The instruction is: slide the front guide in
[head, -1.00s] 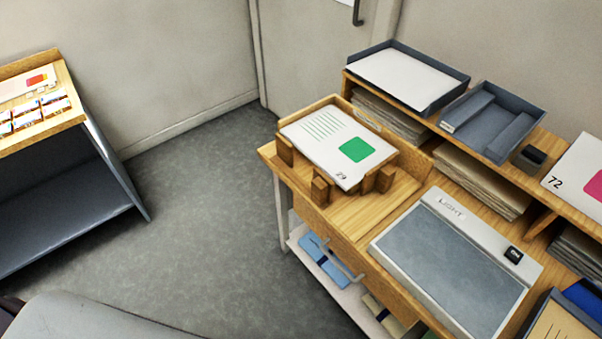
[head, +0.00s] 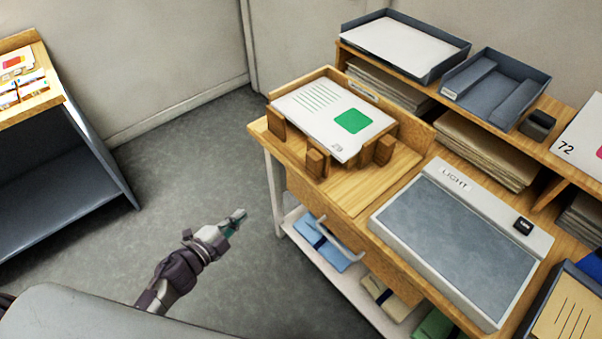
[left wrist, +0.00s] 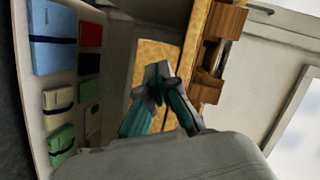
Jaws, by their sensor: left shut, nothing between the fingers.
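The front guide is most likely one of the wooden blocks (head: 317,160) at the near edge of the wooden jogging tray (head: 297,78); I cannot tell which block is meant. A stack of white sheets (head: 325,112) with a green square lies in the tray, between the blocks. My left gripper (head: 240,216) is shut and empty, over the floor to the left of and below the desk. In the left wrist view its fingertips (left wrist: 158,72) meet in front of the desk's wooden side. My right gripper is out of view.
A light panel (head: 450,255) lies on the desk right of the tray. A shelf behind carries a paper tray (head: 400,75) and a grey tray (head: 495,90). A drawer handle (head: 338,240) juts out below the desktop. The floor (head: 190,190) is clear.

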